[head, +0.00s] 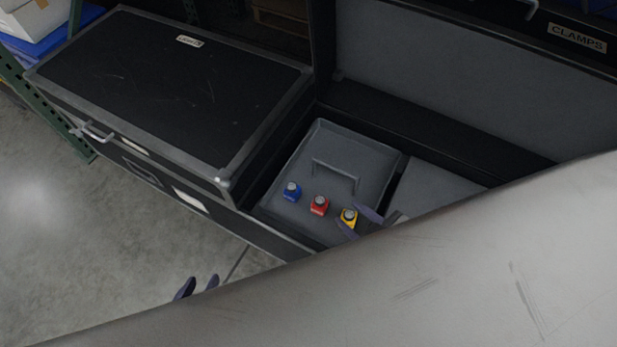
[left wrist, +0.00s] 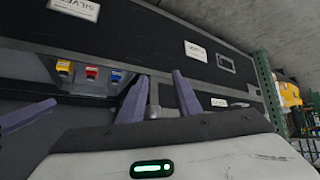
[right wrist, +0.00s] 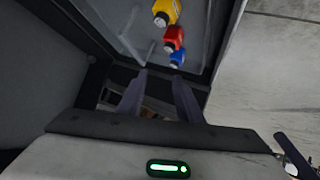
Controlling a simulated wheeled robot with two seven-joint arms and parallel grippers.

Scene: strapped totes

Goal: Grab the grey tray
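The grey tray (head: 340,149) lies inside an open black case, with a raised bar handle (head: 335,172) in its middle. Small blue (head: 292,191), red (head: 319,204) and yellow (head: 349,217) items stand along its near side. My right gripper (head: 362,218) is open and empty by the yellow item, at the tray's near right part; its fingers also show apart in the right wrist view (right wrist: 160,75). My left gripper (head: 197,287) is open and empty in front of the cases, away from the tray; its fingers show apart in the left wrist view (left wrist: 160,76).
A closed black case (head: 170,80) stands left of the open one. The raised lid (head: 460,70) stands behind the tray, beside a "CLAMPS" label (head: 577,38). A grey panel (head: 432,190) lies right of the tray. A large pale shape hides the lower right of the head view.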

